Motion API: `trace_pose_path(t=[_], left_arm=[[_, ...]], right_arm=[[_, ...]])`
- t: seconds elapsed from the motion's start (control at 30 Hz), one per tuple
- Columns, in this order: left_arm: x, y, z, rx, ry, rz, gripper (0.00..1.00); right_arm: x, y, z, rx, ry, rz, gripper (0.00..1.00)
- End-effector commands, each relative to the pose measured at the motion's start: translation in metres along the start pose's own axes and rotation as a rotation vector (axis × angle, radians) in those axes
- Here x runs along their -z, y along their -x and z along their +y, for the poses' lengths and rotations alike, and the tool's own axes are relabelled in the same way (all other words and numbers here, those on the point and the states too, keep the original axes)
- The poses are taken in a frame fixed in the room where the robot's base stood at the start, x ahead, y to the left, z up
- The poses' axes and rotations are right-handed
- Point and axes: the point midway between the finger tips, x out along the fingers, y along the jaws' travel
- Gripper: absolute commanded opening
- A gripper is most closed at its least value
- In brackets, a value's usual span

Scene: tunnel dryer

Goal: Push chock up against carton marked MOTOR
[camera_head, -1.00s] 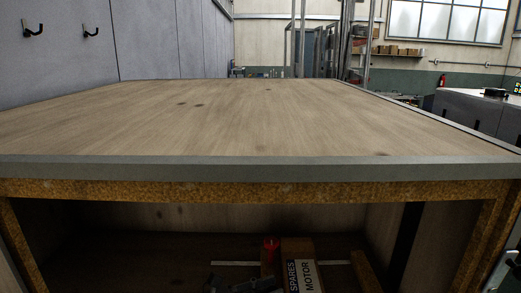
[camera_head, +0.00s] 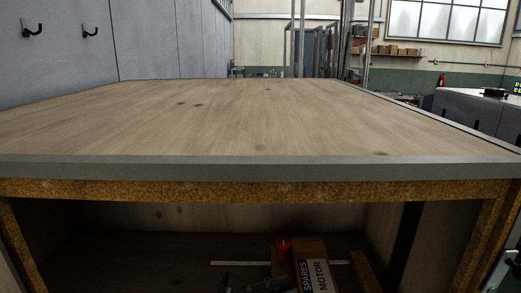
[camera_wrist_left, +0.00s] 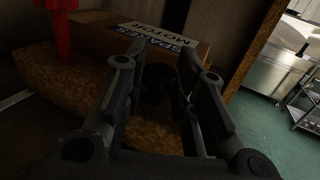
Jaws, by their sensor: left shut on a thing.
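The carton marked SPARES MOTOR (camera_head: 313,268) is brown with a white label and sits on the shelf under the bench top; it also shows in the left wrist view (camera_wrist_left: 190,45). The chock is a speckled brown block (camera_wrist_left: 85,85), directly in front of the carton in the left wrist view. Whether they touch is hidden there. My left gripper (camera_wrist_left: 164,55) is over the block, its fingers around a dark round part on it. In the head view the gripper (camera_head: 272,284) is low, left of the carton, partly cut off.
A red upright piece (camera_head: 283,243) stands left of the carton, at the block's left end in the wrist view (camera_wrist_left: 62,35). A pale strip (camera_head: 235,263) lies on the shelf. A wooden bar (camera_head: 364,270) lies to the right. The bench top (camera_head: 230,120) is bare.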

Motion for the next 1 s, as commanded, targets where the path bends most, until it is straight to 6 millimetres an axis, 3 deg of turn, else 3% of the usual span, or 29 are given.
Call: trace_pose_path(t=[1.0], left_arm=[[-0.001, -0.03, -0.013, 0.004, 0.0, -0.002, 0.02]], right_arm=[[0.001, 0.0, -0.001, 0.001, 0.0, 0.001, 0.0]])
